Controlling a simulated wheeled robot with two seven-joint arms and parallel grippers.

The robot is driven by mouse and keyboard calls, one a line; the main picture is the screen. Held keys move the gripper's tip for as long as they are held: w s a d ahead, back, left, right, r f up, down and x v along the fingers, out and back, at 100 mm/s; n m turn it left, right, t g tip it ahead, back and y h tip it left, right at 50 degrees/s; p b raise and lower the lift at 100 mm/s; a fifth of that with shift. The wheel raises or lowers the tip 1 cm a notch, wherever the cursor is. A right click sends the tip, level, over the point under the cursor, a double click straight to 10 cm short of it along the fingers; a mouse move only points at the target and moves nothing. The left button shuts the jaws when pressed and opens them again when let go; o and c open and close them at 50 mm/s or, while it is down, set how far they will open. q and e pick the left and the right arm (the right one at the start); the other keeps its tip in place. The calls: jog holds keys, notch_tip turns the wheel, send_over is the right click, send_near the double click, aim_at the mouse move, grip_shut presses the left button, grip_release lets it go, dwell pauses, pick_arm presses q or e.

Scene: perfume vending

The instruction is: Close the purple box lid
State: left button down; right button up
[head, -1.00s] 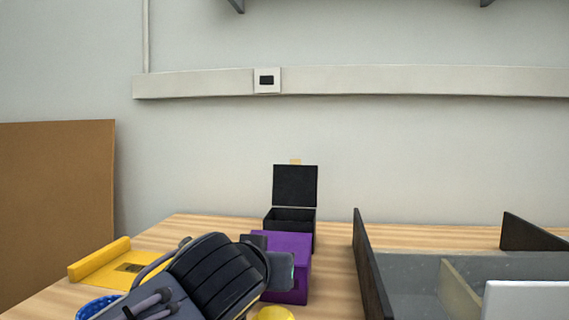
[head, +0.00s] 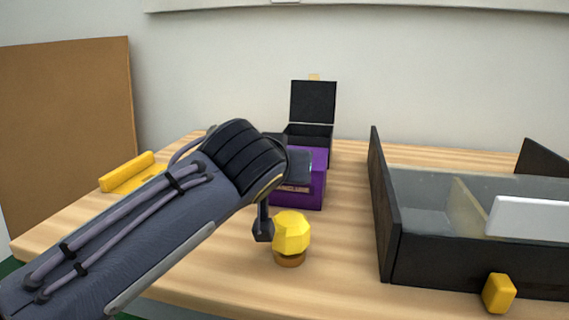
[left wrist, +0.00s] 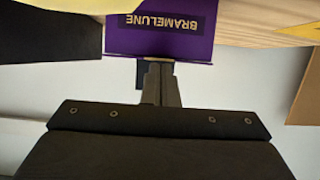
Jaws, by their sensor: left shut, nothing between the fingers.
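The purple box (head: 318,163) stands on the table in the head view, partly hidden behind my left arm. My right gripper is not in view.
A yellow faceted object (head: 291,233) on a brown base stands in front. A black-walled tray (head: 384,220) is at the right, a yellow box (head: 135,172) at the left, and a small yellow block (head: 498,293) front right.

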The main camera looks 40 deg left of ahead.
pick_arm(q)
jog(key=shift+s+d+f+p, duration=0.2)
jog(key=shift+s+d, duration=0.6)
jog(key=shift+s, duration=0.65)
jog(key=shift+s+d+f+p, duration=0.1)
jog(key=shift+s+d+p, duration=0.2)
jog(key=shift+s+d, duration=0.8)
jog(key=shift+s+d+f+p, duration=0.1)
jog(key=shift+s+d+p, duration=0.3)
jog(key=shift+s, duration=1.35)
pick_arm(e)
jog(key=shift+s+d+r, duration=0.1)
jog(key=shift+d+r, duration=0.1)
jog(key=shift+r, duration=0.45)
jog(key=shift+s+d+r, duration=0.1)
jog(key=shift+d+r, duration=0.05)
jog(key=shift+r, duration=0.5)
pick_arm(q)
jog(key=shift+d, duration=0.1)
